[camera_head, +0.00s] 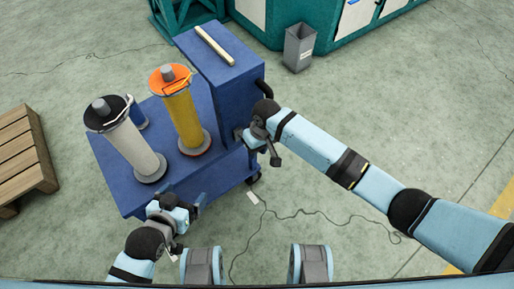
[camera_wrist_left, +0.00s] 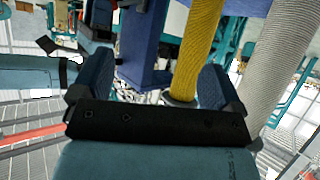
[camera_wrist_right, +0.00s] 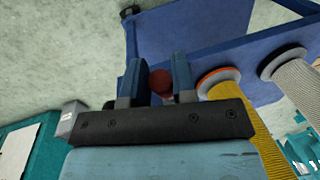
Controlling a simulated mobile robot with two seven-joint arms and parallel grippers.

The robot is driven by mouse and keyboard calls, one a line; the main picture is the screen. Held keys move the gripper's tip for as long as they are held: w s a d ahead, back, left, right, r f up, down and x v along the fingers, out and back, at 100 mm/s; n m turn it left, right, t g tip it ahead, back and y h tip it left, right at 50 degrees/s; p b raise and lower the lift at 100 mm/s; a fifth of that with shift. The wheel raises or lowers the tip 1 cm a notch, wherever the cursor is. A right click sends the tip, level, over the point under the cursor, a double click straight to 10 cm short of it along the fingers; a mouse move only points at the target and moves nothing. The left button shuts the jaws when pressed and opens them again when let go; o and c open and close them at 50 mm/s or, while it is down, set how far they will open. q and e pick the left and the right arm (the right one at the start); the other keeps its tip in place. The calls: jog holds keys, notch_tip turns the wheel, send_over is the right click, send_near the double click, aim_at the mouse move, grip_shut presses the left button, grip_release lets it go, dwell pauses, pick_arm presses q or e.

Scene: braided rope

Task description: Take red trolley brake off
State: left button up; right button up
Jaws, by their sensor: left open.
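The blue trolley (camera_head: 222,85) stands in front of me. A round red knob (camera_wrist_right: 162,82), which looks like the brake, shows in the right wrist view beside the trolley; it is hidden in the head view. My right gripper (camera_head: 246,137) is at the trolley's right side. In the right wrist view its fingers (camera_wrist_right: 159,80) are close together, one on each side of the knob, and look shut on it. My left gripper (camera_head: 184,202) is by the trolley's front edge, open; its fingers (camera_wrist_left: 156,85) are wide apart with nothing between them.
A yellow rope spool (camera_head: 183,115) and a white rope spool (camera_head: 127,140) stand on the trolley. A wooden pallet (camera_head: 22,160) lies at the left. A grey bin (camera_head: 299,47) stands at the back. A cable (camera_head: 310,213) lies on the floor at the front right.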

jog(key=c, duration=0.4)
pick_arm(q)
jog(key=shift+f, duration=0.2)
jog(key=shift+s, duration=0.1)
pick_arm(e)
jog(key=shift+s+d+f+t+y+p, duration=0.15)
jog(key=shift+f+t+y+p, duration=0.05)
jog(key=shift+f+t+p, duration=0.15)
jog(key=shift+s+d+f+t+y+p, duration=0.1)
jog(key=shift+s+f+t+y+p, duration=0.05)
jog(key=shift+f+t+y+p, duration=0.15)
pick_arm(q)
jog(key=shift+w+d+f+t+b, duration=0.2)
jog(key=shift+d+t+b, duration=0.15)
jog(key=shift+b, duration=2)
pick_arm(e)
notch_tip(320, 180, down, 9)
jog(key=n+t+y, duration=0.1)
jog(key=t+y, duration=0.4)
jog(key=t, duration=0.1)
jog(key=shift+w+a+r, duration=0.2)
jog(key=shift+w+a, duration=0.05)
jog(key=shift+w, duration=0.15)
pick_arm(q)
jog(key=shift+r, duration=0.3)
pick_arm(e)
jog(key=shift+t, duration=0.35)
